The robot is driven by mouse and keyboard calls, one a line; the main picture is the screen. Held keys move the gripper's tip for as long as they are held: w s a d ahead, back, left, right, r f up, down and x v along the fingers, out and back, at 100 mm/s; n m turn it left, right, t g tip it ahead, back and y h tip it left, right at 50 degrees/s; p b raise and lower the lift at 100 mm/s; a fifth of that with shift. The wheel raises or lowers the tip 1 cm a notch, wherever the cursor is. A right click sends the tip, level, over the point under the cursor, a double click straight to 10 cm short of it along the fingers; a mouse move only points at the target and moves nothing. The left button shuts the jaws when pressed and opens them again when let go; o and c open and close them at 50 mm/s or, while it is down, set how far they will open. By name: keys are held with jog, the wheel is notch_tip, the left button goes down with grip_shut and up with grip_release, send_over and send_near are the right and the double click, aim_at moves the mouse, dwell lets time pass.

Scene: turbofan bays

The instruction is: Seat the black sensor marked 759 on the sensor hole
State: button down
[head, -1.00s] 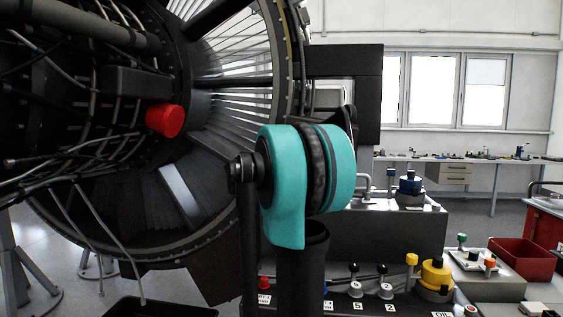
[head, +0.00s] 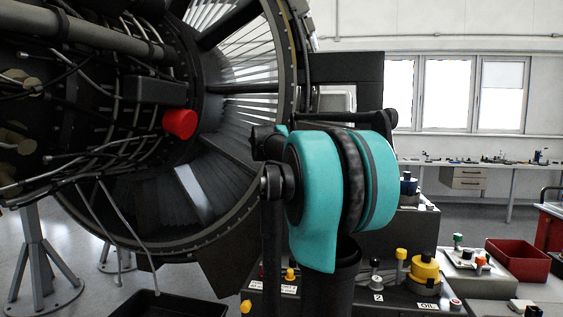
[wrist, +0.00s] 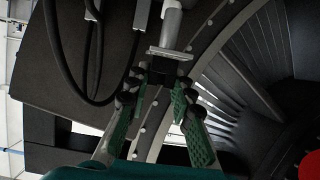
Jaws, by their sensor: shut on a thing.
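In the wrist view my gripper (wrist: 158,88) has its two green-padded fingers closed on a small dark block (wrist: 160,77), which I take to be the black sensor. No number is readable on it. A pale grey plate with a cylinder (wrist: 171,50) shows just beyond the fingertips. I cannot tell whether it is part of the held piece or of the engine. The sensor hole cannot be made out in either view. In the head view my teal arm joint hides the gripper and the sensor.
The open turbofan (head: 215,175) fills the left, with pipes, cables and a red cap (head: 180,124). A black tray (head: 160,304) lies low in front. A bench with labelled levers and a yellow part (head: 425,270) stands right of my arm, beside a red bin (head: 516,260).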

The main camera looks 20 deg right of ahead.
jog(key=shift+f, duration=2.6)
jog(key=shift+f, duration=2.55)
dwell(1.0)
jog(key=c, duration=0.8)
grip_release()
jog(key=shift+c, duration=0.2)
jog(key=shift+r, duration=0.1)
jog(key=shift+r, duration=3.45)
